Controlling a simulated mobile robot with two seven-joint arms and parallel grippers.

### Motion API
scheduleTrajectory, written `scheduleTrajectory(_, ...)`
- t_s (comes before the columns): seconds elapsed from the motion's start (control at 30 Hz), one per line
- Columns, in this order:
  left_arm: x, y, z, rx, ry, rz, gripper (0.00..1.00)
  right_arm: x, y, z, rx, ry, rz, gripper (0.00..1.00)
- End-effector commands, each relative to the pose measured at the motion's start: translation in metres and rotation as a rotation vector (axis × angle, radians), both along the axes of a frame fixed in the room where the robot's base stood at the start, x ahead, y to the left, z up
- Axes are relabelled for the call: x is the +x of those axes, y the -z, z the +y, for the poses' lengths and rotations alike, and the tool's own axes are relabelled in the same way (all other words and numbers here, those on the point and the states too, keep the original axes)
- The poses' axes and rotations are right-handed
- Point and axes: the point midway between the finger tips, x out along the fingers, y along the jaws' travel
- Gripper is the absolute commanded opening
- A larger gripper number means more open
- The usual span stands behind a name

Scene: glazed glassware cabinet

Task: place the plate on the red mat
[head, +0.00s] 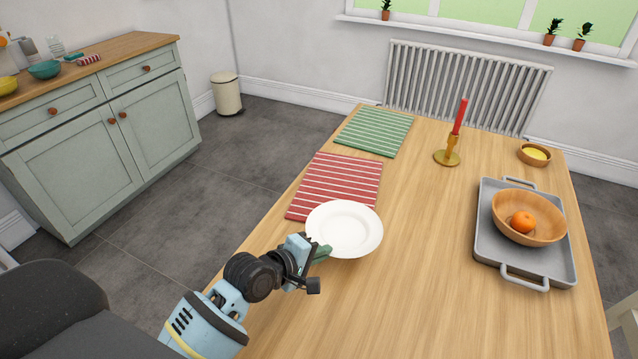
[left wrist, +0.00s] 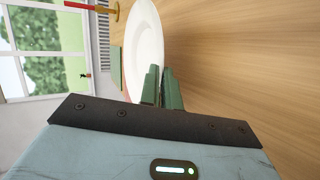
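The white plate (head: 344,229) shows in the head view at the near right corner of the red striped mat (head: 338,184), covering that corner. My left gripper (head: 318,252) is shut on the plate's near left rim. In the left wrist view the rim of the plate (left wrist: 145,45) runs between the green fingers (left wrist: 160,90). The plate looks roughly level and close above the table; I cannot tell whether it touches the mat. My right gripper is in neither view.
A green striped mat (head: 375,132) lies beyond the red one. A candlestick (head: 448,157) with a red candle stands behind to the right. A grey tray (head: 490,250) holds a wooden bowl (head: 548,233) with an orange (head: 522,222). The wooden table (head: 430,290) is clear between plate and tray.

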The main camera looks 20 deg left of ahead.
Motion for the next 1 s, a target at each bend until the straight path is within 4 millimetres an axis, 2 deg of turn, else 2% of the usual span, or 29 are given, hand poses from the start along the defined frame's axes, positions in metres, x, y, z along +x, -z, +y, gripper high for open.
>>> scheduleTrajectory(0.2,0.001,-0.008,-0.014,-0.004,0.011,-0.005,0.0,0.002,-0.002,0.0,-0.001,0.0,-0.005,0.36)
scheduleTrajectory(0.47,0.007,-0.007,-0.01,-0.001,0.013,-0.005,0.0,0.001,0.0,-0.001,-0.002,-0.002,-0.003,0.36)
scheduleTrajectory(1.0,0.101,0.007,0.058,-0.001,0.01,-0.002,0.0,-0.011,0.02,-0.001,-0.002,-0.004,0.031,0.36)
